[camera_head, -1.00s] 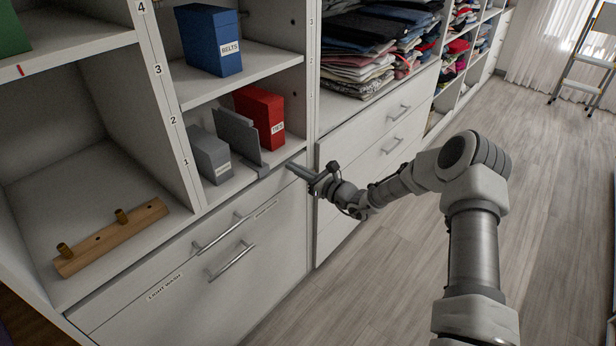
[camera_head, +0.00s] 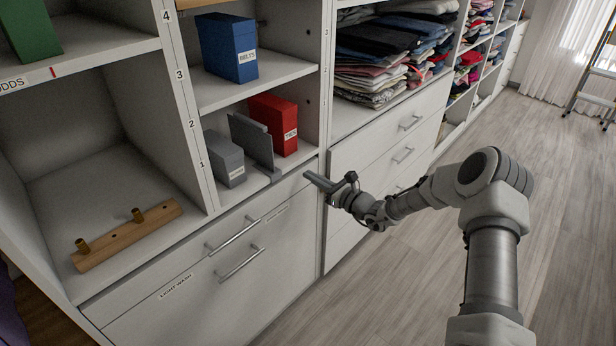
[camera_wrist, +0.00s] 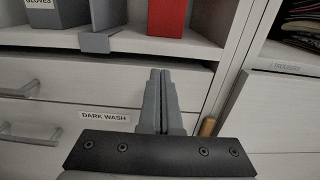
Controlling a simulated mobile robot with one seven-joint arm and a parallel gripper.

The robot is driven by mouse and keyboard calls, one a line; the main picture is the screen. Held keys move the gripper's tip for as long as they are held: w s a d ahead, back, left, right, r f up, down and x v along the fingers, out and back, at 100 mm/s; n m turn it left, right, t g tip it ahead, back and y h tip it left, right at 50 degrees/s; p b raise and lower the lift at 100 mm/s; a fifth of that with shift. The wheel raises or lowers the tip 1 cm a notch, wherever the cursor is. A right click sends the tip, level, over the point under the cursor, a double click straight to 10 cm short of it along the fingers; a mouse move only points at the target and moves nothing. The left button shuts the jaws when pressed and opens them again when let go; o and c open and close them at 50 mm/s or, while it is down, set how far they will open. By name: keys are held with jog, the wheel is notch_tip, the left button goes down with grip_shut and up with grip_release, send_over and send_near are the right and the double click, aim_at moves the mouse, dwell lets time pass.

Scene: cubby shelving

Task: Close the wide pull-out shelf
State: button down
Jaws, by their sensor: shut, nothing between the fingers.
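A white shelf board (camera_head: 293,166) shows above the drawers in the head view, and its front edge also shows in the wrist view (camera_wrist: 150,44). It carries a grey box (camera_head: 228,168), a grey divider (camera_head: 250,142) and a red box (camera_head: 276,125). A dark gap runs under its edge in the wrist view. I take this board as the wide pull-out shelf; how far out it stands is hard to tell. My gripper (camera_head: 309,176) is shut and empty, just in front of and below the board's right end. Its fingers (camera_wrist: 160,75) point toward the board; contact is unclear.
Below the board are drawer fronts with bar handles (camera_head: 233,236) and a "DARK WASH" label (camera_wrist: 105,116). A wooden peg rail (camera_head: 128,236) lies in the left cubby. White drawers (camera_head: 385,150) stand to the right. The wooden floor (camera_head: 400,290) there is open.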

jog(key=p+v, duration=0.3)
jog(key=v, duration=0.9)
jog(key=s+a+r+n+g+h, duration=0.1)
jog(key=s+a+r+n+g, duration=0.2)
jog(key=s+r+n+g, duration=0.35)
jog(key=s+a+r+n+g+h, duration=0.2)
jog(key=s+a+r+n+g, duration=0.15)
jog(key=s+r+n, duration=0.5)
jog(key=s+d+r+n+t+h, duration=0.2)
jog(key=s+d+r+n+h, duration=0.4)
jog(key=s, duration=0.5)
jog(key=s+d+r+n+t+h, duration=0.2)
jog(key=s+d+r+n+h, duration=0.4)
jog(key=s, duration=0.4)
notch_tip(320, 180, up, 20)
jog(key=d+m+y+p, duration=0.1)
jog(key=p, duration=1.9)
jog(key=shift+s+d+f, duration=0.2)
jog(key=shift+d, duration=0.1)
